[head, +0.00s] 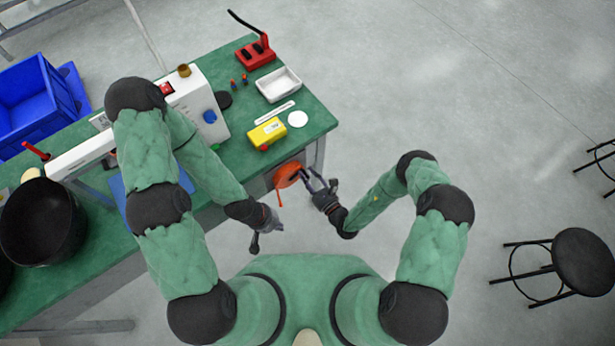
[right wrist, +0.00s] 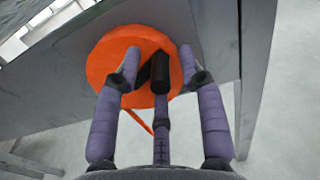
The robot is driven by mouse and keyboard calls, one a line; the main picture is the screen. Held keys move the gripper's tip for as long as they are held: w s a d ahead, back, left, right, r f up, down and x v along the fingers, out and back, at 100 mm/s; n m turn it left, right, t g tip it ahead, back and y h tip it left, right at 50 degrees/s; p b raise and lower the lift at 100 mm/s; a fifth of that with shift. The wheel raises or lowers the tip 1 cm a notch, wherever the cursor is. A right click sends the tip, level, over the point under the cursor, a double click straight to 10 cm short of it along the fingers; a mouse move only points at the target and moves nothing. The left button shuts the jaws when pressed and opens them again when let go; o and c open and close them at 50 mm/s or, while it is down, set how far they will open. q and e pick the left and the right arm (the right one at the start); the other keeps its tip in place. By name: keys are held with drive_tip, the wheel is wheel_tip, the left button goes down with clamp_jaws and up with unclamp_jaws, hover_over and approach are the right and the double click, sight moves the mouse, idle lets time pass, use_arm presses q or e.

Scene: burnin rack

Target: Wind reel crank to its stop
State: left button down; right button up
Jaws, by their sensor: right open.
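The orange reel (head: 286,174) is mounted on the side of the green workbench, below its top, with a thin orange strip hanging from it. In the right wrist view the reel (right wrist: 107,65) is a round orange disc carrying a black crank with a dark cylindrical handle (right wrist: 160,74). My right gripper (head: 313,180) is open in front of the reel. Its fingers (right wrist: 157,82) stand on either side of the handle, with a third finger below; I cannot tell whether any touches it. My left gripper (head: 268,236) hangs below and left of the reel, away from it; its finger opening is unclear.
The green bench top (head: 315,115) holds a yellow box (head: 267,133), a white tray (head: 279,85) and a white machine (head: 195,105). A bench leg (right wrist: 252,90) stands right of the reel. A black stool (head: 583,262) is far right; floor between is clear.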

sight(285, 187)
clamp_jaws()
drive_tip(key=shift+d+f+m, duration=0.1)
drive_tip(key=shift+f+m, duration=0.05)
drive_tip(key=shift+m, duration=0.25)
idle(0.5)
